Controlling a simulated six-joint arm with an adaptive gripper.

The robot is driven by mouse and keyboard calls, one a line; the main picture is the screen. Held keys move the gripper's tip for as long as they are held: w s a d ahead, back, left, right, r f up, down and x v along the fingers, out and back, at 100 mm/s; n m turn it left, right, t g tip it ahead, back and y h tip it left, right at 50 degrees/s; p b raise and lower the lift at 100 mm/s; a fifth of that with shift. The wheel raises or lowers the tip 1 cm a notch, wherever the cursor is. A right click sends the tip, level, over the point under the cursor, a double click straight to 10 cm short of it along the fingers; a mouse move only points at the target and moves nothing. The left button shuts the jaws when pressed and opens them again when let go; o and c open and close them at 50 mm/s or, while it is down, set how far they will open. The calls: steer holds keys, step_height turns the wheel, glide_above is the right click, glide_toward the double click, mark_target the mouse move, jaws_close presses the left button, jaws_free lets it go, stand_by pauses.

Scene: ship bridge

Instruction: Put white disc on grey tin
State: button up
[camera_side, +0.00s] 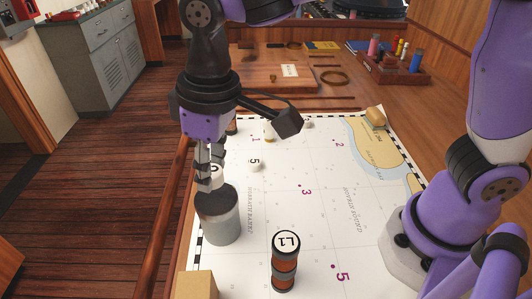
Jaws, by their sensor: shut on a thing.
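The grey tin (220,222) stands upright at the left edge of the chart, with a dark top. My gripper (212,178) is directly above the tin, pointing down. It is shut on a white disc (216,171), partly hidden by the fingers, with a dark mark on it. The disc is at or just over the tin's top; whether they touch cannot be told.
A black and orange stack with a white top marked L1 (286,262) stands on the chart (330,225) at the front. A tan box (196,286) is at the lower left. A tan block (375,116) and a bottle rack (388,72) are farther back. The chart's middle is mostly clear.

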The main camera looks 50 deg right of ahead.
mark_target(217, 198)
steer(key=shift+w+d+f, duration=0.3)
steer(key=shift+w+f, duration=0.25)
steer(key=shift+f, duration=1.8)
steer(key=shift+f, duration=0.1)
steer(key=o, duration=1)
